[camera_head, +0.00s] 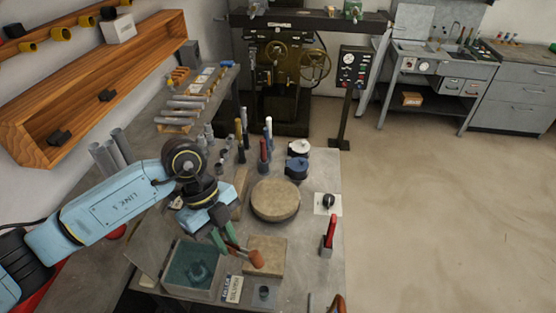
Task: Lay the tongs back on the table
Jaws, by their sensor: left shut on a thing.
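My left gripper (222,241) reaches in from the left over the front of the grey table (315,262). It is shut on what I take to be the tongs, a slim tool with an orange-brown rounded end (257,259). That end shows to the right of the fingers, over a tan square board (270,246). The rest of the tool is mostly hidden by the fingers, and I cannot tell whether the end touches the board. My right gripper is not in view.
An open container with teal liquid (192,270) stands left below the gripper, beside a label card (232,289). A round tan disc (275,200), a red-handled tool (330,233) and a small dark cup (264,292) stand nearby. The table's right front is partly bare.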

